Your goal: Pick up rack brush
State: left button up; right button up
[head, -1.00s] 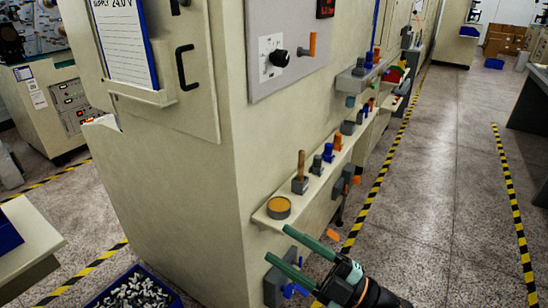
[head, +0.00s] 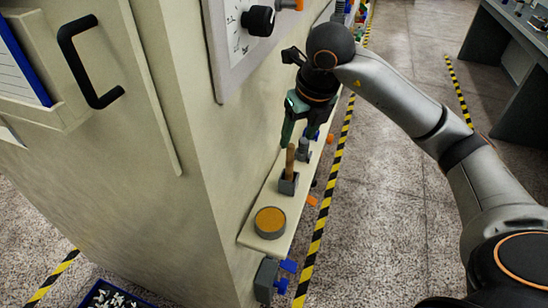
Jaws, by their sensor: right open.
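A brown wooden handle (head: 290,160), which looks like the rack brush, stands upright in a small grey block (head: 288,184) on the narrow shelf along the machine's side. Any bristles are hidden. My right gripper (head: 299,138) points down just above the handle, with its green fingers apart and nothing seen between them. The fingertips are close to the handle's top; I cannot tell whether they touch it. My left gripper is not in view.
The cream shelf (head: 247,238) also holds a round tin with an orange top (head: 270,220) and another grey fitting (head: 303,150) behind the handle. Below are a grey bracket with blue knobs (head: 266,281) and a blue bin (head: 100,295).

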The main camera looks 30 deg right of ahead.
aim_at(294, 152)
jog(key=x, duration=0.6)
jog(key=shift+s+f, duration=0.2)
jog(key=shift+f, duration=0.05)
jog(key=p+x, duration=0.1)
jog(key=x, duration=0.4)
jog(key=shift+w+a+f, duration=0.15)
jog(key=shift+w+f, duration=0.1)
grip_shut()
